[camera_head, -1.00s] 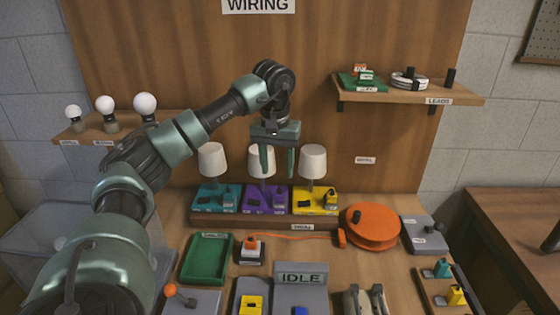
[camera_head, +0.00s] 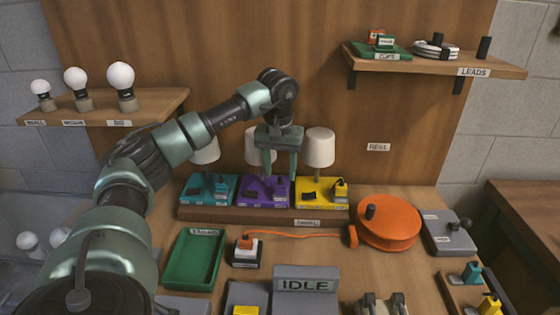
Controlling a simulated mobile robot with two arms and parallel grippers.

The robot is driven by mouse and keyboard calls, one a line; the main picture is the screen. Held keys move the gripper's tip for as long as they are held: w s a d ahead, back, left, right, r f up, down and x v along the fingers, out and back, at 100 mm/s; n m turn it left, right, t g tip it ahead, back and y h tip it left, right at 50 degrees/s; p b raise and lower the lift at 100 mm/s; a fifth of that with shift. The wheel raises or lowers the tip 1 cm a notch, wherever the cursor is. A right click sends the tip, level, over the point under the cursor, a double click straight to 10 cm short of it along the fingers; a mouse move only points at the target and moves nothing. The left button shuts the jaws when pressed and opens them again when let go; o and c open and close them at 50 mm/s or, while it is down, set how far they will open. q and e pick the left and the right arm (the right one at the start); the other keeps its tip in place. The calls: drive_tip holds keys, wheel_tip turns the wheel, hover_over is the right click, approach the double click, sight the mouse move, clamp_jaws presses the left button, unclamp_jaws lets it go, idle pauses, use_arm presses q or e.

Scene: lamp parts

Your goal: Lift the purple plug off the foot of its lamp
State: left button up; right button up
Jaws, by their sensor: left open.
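The purple lamp foot (camera_head: 261,201) stands in the middle of a row of three lamps, between the teal foot (camera_head: 198,198) and the yellow foot (camera_head: 318,203). The small purple plug (camera_head: 281,188) is upright at the right part of the purple foot. The white shade (camera_head: 256,146) of this lamp is partly hidden behind my gripper. My left gripper (camera_head: 280,174) points down with its two fingers apart and empty. Its fingertips are just above the purple foot, near the plug; I cannot tell whether they touch it. My right gripper is not in view.
The lamps stand on a wooden step (camera_head: 240,217). In front are a green tray (camera_head: 194,262), an orange-topped plug (camera_head: 246,244) and an orange cable reel (camera_head: 390,222). Shelves hang left and right.

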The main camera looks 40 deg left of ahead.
sight(280, 180)
use_arm(q)
drive_tip(key=shift+w+a+f, duration=0.1)
drive_tip(key=shift+w+f, duration=0.05)
drive_tip(key=shift+f, duration=0.95)
drive_tip(key=shift+w+a+f, duration=0.1)
drive_tip(key=shift+f, duration=1)
drive_tip(key=shift+d, duration=0.1)
drive_tip(key=shift+c, duration=0.3)
clamp_jaws()
drive_tip(key=c, duration=0.6)
unclamp_jaws()
clamp_jaws()
drive_tip(key=shift+r+p, duration=0.7)
drive_tip(key=shift+p, duration=0.05)
drive_tip(key=shift+r, duration=0.1)
